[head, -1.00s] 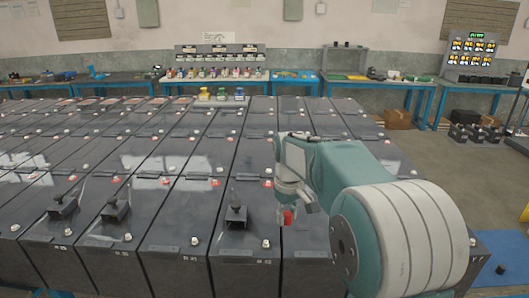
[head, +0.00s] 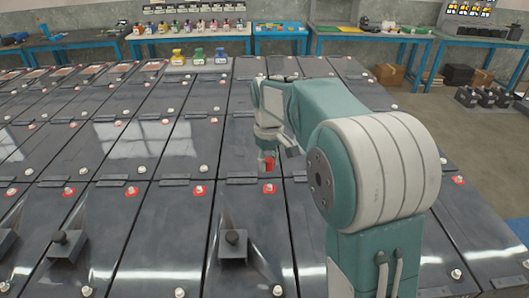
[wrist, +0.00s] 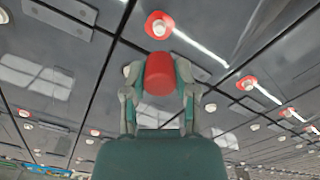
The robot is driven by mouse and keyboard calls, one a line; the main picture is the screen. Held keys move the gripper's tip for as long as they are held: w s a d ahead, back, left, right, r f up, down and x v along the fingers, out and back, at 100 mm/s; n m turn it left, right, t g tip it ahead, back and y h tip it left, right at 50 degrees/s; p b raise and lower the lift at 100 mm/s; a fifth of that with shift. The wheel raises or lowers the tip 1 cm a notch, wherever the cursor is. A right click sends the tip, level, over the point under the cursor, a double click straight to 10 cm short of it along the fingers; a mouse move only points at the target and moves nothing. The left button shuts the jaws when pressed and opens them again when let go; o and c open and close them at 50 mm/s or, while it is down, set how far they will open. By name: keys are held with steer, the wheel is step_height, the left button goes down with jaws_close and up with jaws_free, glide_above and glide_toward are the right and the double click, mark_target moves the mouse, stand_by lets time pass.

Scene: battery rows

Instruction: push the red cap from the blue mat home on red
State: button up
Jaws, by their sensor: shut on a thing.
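My gripper (head: 267,157) is shut on the red cap (head: 269,164) and holds it over the rows of dark batteries. In the wrist view the red cap (wrist: 159,76) sits between the two fingers. A red-ringed terminal (wrist: 159,25) shows just beyond the cap in that view. In the head view a red-ringed terminal (head: 267,189) lies just below the cap in the picture. The cap looks apart from it; the exact height is hard to tell.
Other red-ringed terminals, such as one to the left (head: 199,190), run along the rows. A black handled block (head: 232,245) stands on a near battery. Blue-legged benches (head: 200,36) with bottles line the back. Open floor (head: 440,130) lies to the right.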

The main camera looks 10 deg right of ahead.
mark_target(269, 185)
steer(key=shift+s+f, duration=0.1)
steer(key=shift+f, duration=2.15)
steer(key=shift+s+d+r, duration=0.1)
steer(key=shift+d, duration=0.05)
steer(key=shift+f, duration=1.5)
steer(key=shift+c, duration=0.4)
stand_by(1.0)
steer(key=o, duration=0.9)
steer(key=o, duration=0.3)
steer(key=shift+o, duration=0.2)
steer(key=shift+r, duration=0.1)
steer(key=shift+r, duration=3.45)
